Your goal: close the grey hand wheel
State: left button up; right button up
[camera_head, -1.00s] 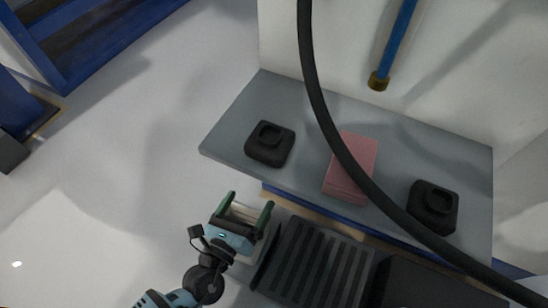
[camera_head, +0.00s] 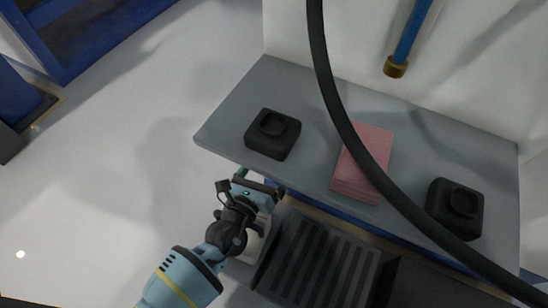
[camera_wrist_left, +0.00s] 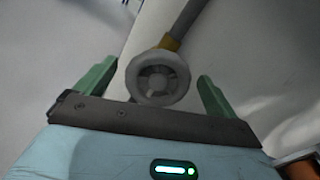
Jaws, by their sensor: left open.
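The grey hand wheel (camera_wrist_left: 157,77) shows in the left wrist view, a round spoked wheel on a grey stem with a yellow collar. It appears between the two green fingers of my left gripper (camera_wrist_left: 158,69). The fingers are apart and I see a gap on either side of the wheel; how far ahead it lies is hard to tell. In the head view my left gripper (camera_head: 262,182) is at the front edge of the grey shelf, its fingers mostly hidden. I cannot make out the wheel there. My right gripper is not in view.
The grey shelf (camera_head: 225,130) carries two black blocks (camera_head: 272,134) (camera_head: 455,208) and a pink stack (camera_head: 360,165). A black hose (camera_head: 345,125) crosses in front. A blue pipe (camera_head: 412,35) hangs above. A dark ribbed surface (camera_head: 320,262) lies right of my gripper. Floor is open at left.

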pick_arm(q)
jog(key=shift+b+x, duration=0.35)
jog(key=shift+x, duration=1.2)
jog(key=c, duration=1)
jog(key=shift+o, duration=0.2)
